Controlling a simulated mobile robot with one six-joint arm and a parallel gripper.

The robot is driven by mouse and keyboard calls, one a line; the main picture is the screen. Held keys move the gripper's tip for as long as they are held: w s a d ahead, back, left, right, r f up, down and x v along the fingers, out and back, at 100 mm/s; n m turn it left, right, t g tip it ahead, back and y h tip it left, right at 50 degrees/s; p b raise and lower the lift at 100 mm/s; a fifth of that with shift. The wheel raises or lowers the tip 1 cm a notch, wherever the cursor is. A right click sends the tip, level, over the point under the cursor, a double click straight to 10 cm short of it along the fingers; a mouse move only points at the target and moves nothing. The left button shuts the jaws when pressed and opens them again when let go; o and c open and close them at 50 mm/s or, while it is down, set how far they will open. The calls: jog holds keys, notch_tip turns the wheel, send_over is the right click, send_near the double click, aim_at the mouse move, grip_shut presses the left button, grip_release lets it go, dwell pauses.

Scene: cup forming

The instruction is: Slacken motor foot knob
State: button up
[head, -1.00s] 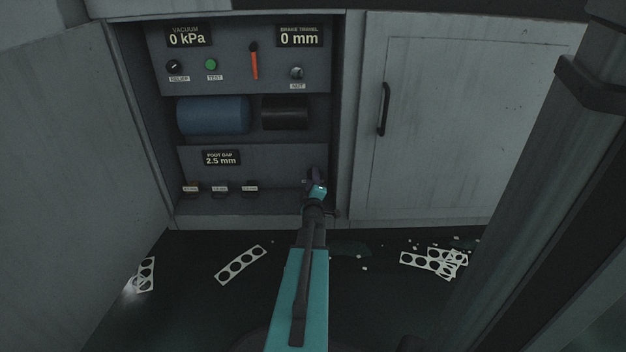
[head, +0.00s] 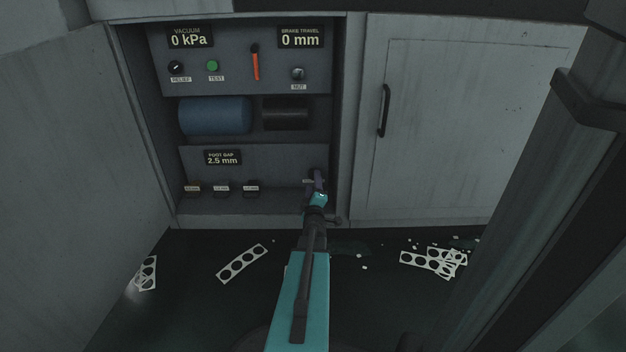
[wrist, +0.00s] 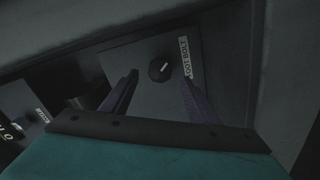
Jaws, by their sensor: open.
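The motor foot knob (wrist: 159,70) is a small dark knob with a pale pointer line, on a grey panel beside a label that reads as foot bolt (wrist: 184,59). It shows in the wrist view between and beyond my gripper's two fingers. My gripper (wrist: 156,92) is open and empty, with one purple-grey finger on each side of the knob and a gap to both. In the head view my gripper (head: 316,181) is at the lower right of the open bay and hides the knob. The foot gap display (head: 222,158) reads 2.5 mm.
Several small labelled dark pieces (head: 221,188) sit on the bay's lower ledge, left of my gripper. A blue cylinder (head: 214,116) and a black cylinder (head: 285,114) lie above. A closed cabinet door (head: 450,110) is to the right. Punched strips (head: 242,263) litter the floor.

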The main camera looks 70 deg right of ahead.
jog(key=p+v, duration=0.3)
jog(key=v, duration=0.7)
jog(key=shift+a, duration=0.1)
dwell(0.4)
